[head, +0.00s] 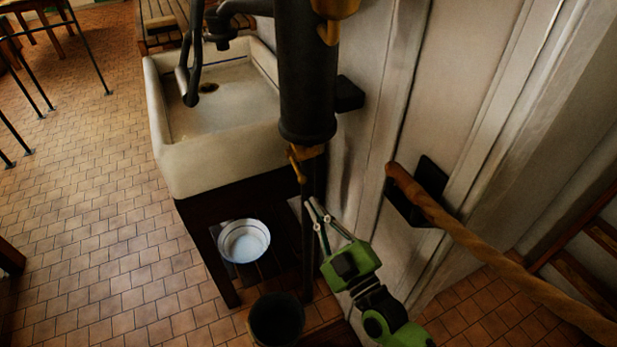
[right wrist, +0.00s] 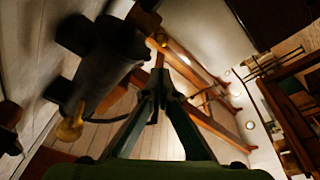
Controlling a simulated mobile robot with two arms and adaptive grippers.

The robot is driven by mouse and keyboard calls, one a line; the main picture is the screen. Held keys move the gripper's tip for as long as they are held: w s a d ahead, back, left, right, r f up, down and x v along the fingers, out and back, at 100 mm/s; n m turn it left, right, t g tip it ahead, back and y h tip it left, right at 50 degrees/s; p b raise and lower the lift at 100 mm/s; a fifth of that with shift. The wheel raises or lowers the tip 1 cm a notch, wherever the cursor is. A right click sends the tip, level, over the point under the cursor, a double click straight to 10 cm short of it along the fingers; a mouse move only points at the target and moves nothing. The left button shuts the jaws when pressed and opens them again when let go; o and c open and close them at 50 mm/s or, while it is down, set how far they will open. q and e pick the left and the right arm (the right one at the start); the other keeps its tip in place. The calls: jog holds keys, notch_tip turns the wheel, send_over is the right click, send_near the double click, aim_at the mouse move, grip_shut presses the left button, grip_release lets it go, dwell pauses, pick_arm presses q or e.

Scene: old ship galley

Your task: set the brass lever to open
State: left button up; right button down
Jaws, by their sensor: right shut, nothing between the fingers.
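The brass lever (head: 297,167) hangs from a brass fitting (head: 308,152) at the foot of a thick dark pipe, beside the sink. It slants steeply downward in the head view. My right gripper (head: 317,211) is below and slightly right of the lever's lower end, with a small gap in the picture; their depth is hard to tell. In the right wrist view its fingers meet at the tips (right wrist: 161,84) and hold nothing. A brass-coloured piece (right wrist: 70,130) shows left of them; I cannot tell whether it is the lever. My left gripper is not in view.
The dark pipe (head: 306,80) stands against the pale wall, right of a white sink (head: 185,165). Below are an enamel basin (head: 244,241) and a dark bucket (head: 276,320). The tiled floor at left is largely clear.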

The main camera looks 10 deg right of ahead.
notch_tip(320, 180, up, 5)
jog(key=d+m+g+p, duration=0.2)
jog(key=m+p, duration=0.1)
jog(key=m, duration=0.5)
jog(key=r+m+h+p, duration=0.1)
jog(key=m+p, duration=0.1)
jog(key=p, duration=0.1)
send_over(305, 177)
notch_tip(305, 177, down, 3)
jog(key=shift+s+d+r, duration=0.1)
jog(key=shift+r, duration=0.05)
jog(key=shift+a+f, duration=0.2)
jog(key=shift+f, duration=0.4)
